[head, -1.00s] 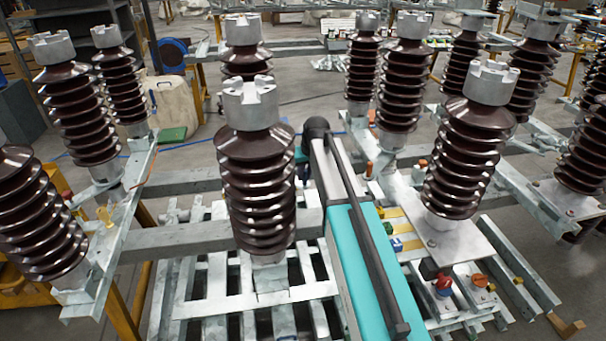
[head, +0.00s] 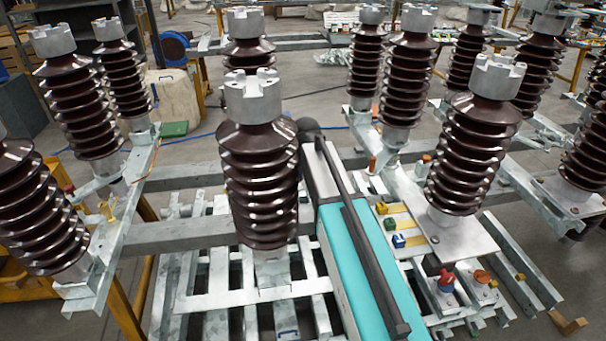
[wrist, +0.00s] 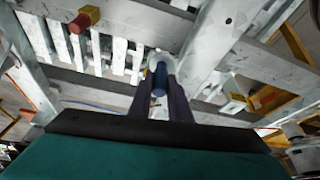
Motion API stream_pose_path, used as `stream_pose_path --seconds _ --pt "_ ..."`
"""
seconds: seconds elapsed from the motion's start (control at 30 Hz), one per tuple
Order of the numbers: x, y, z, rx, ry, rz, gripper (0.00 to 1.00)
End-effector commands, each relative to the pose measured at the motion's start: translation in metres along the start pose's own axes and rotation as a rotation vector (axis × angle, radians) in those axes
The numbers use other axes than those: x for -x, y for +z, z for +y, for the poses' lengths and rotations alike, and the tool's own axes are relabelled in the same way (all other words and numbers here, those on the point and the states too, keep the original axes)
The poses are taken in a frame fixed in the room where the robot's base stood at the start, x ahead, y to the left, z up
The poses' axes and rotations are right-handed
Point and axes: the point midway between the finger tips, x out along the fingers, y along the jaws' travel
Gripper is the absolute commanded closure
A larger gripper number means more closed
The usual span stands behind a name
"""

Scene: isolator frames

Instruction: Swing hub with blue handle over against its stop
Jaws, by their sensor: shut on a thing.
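In the wrist view my gripper (wrist: 161,84) reaches forward with its two dark fingers closed on a blue handle (wrist: 160,76). A pale round hub (wrist: 159,62) shows just beyond the handle, against the grey metal frame. The fingers hide part of the handle, and I cannot make out the stop. In the head view the gripper and the held handle are hidden behind my teal arm and the brown insulator (head: 258,185).
Ribbed insulators stand close on both sides of my arm, including one at right (head: 472,150). Small blue (head: 399,240), red (head: 446,281) and orange (head: 481,276) parts sit on the frame right of my arm. A red knob (wrist: 84,18) shows upper left in the wrist view.

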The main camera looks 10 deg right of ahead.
Motion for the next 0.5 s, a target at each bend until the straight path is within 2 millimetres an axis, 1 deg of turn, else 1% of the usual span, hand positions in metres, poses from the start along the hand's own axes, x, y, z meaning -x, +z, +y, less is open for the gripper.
stream_pose_path --seconds 0.03,0.1,0.37,0.4,0.47,0.5 --pt "0.0007 -0.0008 -0.007 0.006 -0.006 0.003 1.0" --pt "0.0008 -0.0008 -0.0097 0.008 -0.007 0.003 1.0" --pt "0.0006 -0.0011 -0.0141 0.012 -0.008 0.002 1.0" --pt "0.0006 -0.0011 -0.0146 0.012 -0.008 0.002 0.76" --pt "0.0005 -0.001 -0.0149 0.013 -0.008 0.002 0.66" --pt "0.0004 -0.0009 -0.0151 0.013 -0.008 0.002 0.65"
